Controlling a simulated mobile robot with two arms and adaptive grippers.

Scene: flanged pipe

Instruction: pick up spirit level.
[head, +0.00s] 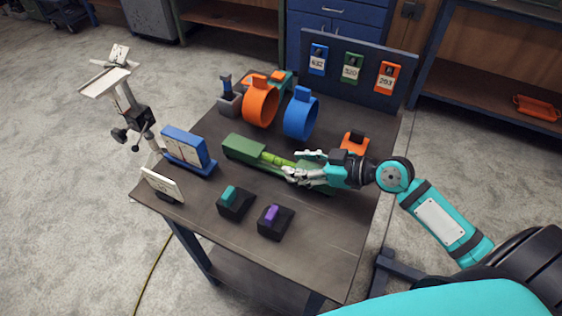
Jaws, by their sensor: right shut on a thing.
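The spirit level (276,161) appears to be the light green bar in the middle of the table. It lies along a darker green block or holder (243,147), whose left end is clear to see. My right gripper (297,172) reaches in from the right and is shut on the level. Its fingers and wrist hide the level's right part. I cannot tell whether the level is clear of the green holder. My left gripper is not in view.
An orange ring (260,104) and a blue ring (300,115) stand behind the level. A blue panel holds numbered tags (352,67). A blue binder-like stand (187,151) is at left. Dark blocks with teal (235,203) and purple (275,222) tops sit in front. The front right tabletop is free.

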